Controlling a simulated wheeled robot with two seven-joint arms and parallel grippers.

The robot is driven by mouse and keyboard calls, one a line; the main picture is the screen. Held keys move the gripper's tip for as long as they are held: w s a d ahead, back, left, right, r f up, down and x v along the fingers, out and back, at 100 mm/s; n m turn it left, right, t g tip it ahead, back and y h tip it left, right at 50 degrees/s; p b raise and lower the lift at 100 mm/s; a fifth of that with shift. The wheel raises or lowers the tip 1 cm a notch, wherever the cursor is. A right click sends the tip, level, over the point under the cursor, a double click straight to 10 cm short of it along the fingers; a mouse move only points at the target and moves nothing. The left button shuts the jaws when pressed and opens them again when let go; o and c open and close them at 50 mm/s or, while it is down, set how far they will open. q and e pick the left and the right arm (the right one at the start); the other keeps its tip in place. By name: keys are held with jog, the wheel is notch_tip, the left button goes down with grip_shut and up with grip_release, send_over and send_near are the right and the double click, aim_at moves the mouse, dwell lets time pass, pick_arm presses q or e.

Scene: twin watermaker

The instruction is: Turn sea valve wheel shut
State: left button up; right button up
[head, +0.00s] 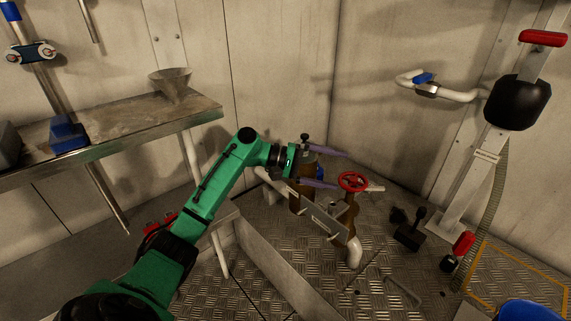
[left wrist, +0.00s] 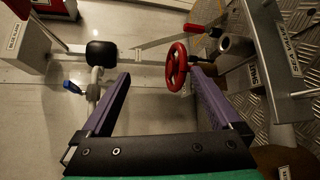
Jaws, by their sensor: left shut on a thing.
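The red sea valve wheel (head: 353,181) sits on top of a brown valve body (head: 351,215) low in the corner. In the left wrist view the wheel (left wrist: 177,66) shows nearly edge-on by the tip of the right-hand finger. The other finger of the left gripper (left wrist: 160,72) shows no clear contact with it. My right gripper is not in view.
A metal bench (head: 110,130) with a funnel (head: 172,84) is at left. A pipe with a blue handle (head: 424,78) is on the right wall. A black-and-red handled part (head: 462,243) stands on the floor at right.

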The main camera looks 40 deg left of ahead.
pick_arm(q)
jog(key=shift+s+a+r, duration=0.65)
jog(key=shift+a+r, duration=0.15)
jog(key=shift+r, duration=0.15)
jog(key=shift+c, duration=0.4)
jog(key=f+p+v, duration=0.1)
jog(key=f+v, duration=0.1)
jog(key=v, duration=0.9)
jog(key=shift+s+a+f, duration=0.15)
jog(key=shift+s+f, duration=0.15)
jog(key=shift+f, duration=0.15)
